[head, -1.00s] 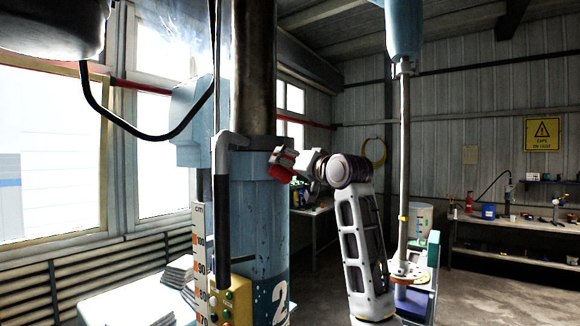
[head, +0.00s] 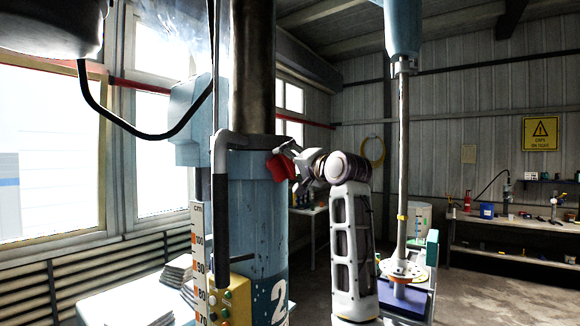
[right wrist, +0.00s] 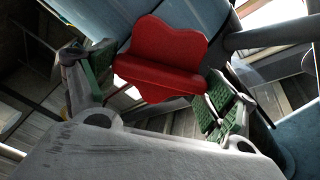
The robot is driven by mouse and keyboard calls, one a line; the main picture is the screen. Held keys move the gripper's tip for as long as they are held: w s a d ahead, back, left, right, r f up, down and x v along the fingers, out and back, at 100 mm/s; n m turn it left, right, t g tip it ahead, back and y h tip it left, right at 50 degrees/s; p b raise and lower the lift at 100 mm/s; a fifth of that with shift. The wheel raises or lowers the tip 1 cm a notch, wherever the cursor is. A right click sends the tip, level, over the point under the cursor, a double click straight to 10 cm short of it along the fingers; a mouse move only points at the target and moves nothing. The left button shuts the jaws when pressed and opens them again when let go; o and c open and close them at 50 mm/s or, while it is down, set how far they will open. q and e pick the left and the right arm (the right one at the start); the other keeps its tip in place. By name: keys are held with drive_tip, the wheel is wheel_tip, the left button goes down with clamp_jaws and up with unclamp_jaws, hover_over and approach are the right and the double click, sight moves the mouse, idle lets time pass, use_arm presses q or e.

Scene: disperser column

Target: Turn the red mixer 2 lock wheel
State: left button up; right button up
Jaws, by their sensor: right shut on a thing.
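The red lock wheel (head: 279,168) is on the right side of the blue mixer column marked 2 (head: 258,220), near its top collar. In the right wrist view the wheel (right wrist: 165,55) is a lobed red knob with a raised bar, lying between the green-padded fingers. My right gripper (head: 290,160) is at the wheel, shut on it; in the right wrist view the right gripper (right wrist: 157,88) has one finger on each side of it. The wheel's far side is hidden. My left gripper is not in view.
A grey pipe (head: 220,190) and a centimetre scale (head: 201,260) run up the column's left. A yellow control box (head: 232,300) sits low on it. Another mixer shaft (head: 402,160) stands to the right. A workbench (head: 510,228) is at the back right.

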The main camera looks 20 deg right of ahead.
drive_tip(key=shift+f, duration=0.15)
drive_tip(key=o, duration=0.9)
drive_tip(key=shift+c, duration=0.2)
drive_tip(key=shift+s, duration=0.2)
drive_tip(key=shift+v, duration=5.8)
